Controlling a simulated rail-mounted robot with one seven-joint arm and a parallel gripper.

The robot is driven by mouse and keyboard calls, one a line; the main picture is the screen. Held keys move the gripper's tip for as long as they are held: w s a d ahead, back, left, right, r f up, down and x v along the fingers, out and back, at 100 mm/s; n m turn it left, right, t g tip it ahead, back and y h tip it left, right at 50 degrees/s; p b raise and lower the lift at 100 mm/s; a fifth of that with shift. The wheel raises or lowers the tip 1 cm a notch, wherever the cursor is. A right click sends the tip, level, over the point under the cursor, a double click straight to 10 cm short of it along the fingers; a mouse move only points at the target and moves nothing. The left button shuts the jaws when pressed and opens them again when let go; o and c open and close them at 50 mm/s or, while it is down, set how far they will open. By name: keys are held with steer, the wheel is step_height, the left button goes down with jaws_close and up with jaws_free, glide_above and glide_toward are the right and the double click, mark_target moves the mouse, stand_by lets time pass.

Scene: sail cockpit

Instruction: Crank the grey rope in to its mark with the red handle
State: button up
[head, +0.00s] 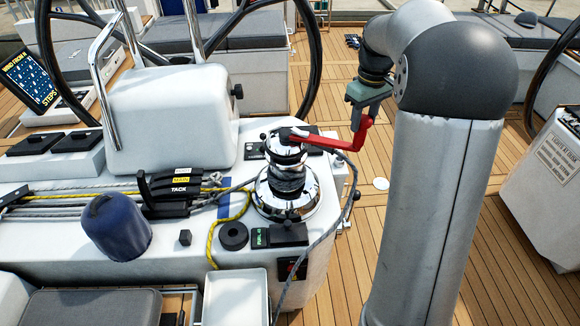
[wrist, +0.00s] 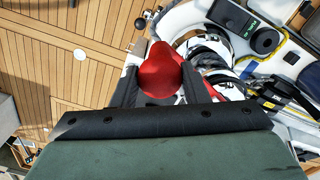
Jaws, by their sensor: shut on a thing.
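The red handle (head: 330,143) sits on top of the chrome winch (head: 290,205) and its arm points right, ending in an upright grip. My gripper (head: 366,108) is shut on that grip; in the wrist view the red handle's rounded end (wrist: 160,72) shows between the dark fingers (wrist: 160,85). The grey rope (head: 288,182) is wrapped around the winch drum, and a grey tail (head: 322,236) runs down the console's right side. More grey line (head: 130,186) runs left through the rope clutches (head: 172,190). A blue stripe (head: 224,205) lies under the lines beside the winch. I cannot make out a mark on the rope.
A blue capped cylinder (head: 117,228), a black ring (head: 233,236) and a yellow rope (head: 213,240) are on the white console. A lit display (head: 30,80) stands at far left. Steering wheels are behind and at right. Teak floor (head: 480,220) is open to the right.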

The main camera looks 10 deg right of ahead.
steer(key=shift+w+d+r+n+p, duration=0.15)
steer(key=shift+w+n+p, duration=0.15)
steer(key=shift+w+p, duration=0.2)
steer(key=shift+w+d+n+p, duration=0.25)
steer(key=shift+w+n+p, duration=0.25)
steer(key=shift+w, duration=0.3)
steer(key=shift+w+d+n+p, duration=0.25)
steer(key=shift+w+n+p, duration=0.25)
steer(key=shift+w, duration=0.25)
steer(key=shift+w, duration=0.1)
steer(key=w+n+p, duration=0.1)
steer(key=w, duration=0.1)
steer(key=w+n+p, duration=0.1)
steer(key=w+p, duration=0.1)
steer(key=shift+d, duration=0.2)
steer(key=shift+f, duration=0.2)
